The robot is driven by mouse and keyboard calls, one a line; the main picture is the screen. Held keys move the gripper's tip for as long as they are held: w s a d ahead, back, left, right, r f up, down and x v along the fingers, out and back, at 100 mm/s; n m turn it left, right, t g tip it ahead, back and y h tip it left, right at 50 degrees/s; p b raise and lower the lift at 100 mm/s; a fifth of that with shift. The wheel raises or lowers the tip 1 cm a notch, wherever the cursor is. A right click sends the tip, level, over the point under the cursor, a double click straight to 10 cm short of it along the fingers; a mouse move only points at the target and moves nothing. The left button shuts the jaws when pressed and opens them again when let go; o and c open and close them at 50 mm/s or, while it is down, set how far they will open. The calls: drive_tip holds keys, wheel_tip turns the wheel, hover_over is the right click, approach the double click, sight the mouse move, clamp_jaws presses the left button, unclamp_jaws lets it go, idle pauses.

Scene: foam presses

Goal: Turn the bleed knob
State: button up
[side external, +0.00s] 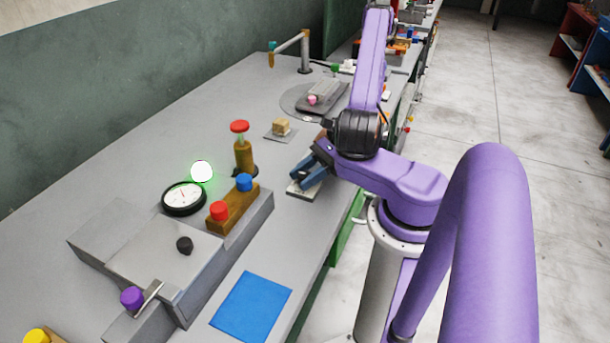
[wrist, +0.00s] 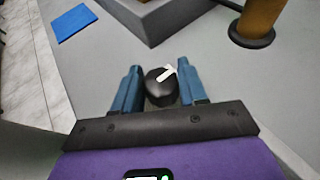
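A round black knob (wrist: 160,92) with a white pointer bar on top stands between the fingers in the wrist view. I take it to be the bleed knob. My gripper (wrist: 158,67) has its blue fingers on either side of the knob and looks open, with a narrow gap at the left finger; contact at the right finger is unclear. In the side view my gripper (side external: 306,178) is low over a small pale plate (side external: 292,187) near the bench's front edge. The fingers hide the knob there.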

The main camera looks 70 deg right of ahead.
drive_tip(key=shift+c, duration=0.6)
drive_tip(key=shift+n, duration=0.3)
drive_tip(key=n+g+y, duration=0.1)
drive_tip(key=n+g, duration=0.1)
drive_tip(key=g, duration=0.1)
drive_tip(key=shift+n+y, duration=0.3)
drive_tip(key=shift+n, duration=0.1)
drive_tip(key=n+g, duration=0.5)
drive_tip(key=g, duration=0.1)
drive_tip(key=shift+g, duration=0.4)
drive_tip(key=n+g, duration=0.2)
drive_tip(key=n+g+h, duration=0.1)
drive_tip(key=n+g, duration=0.1)
drive_tip(key=n, duration=0.1)
drive_tip(key=shift+g+h, duration=0.3)
drive_tip(key=shift+g, duration=0.1)
drive_tip(key=shift+n+g+h, duration=1.8)
drive_tip(key=shift+n+g, duration=0.2)
drive_tip(key=shift+n, duration=0.3)
drive_tip(key=o, duration=1)
drive_tip(key=shift+c, duration=0.2)
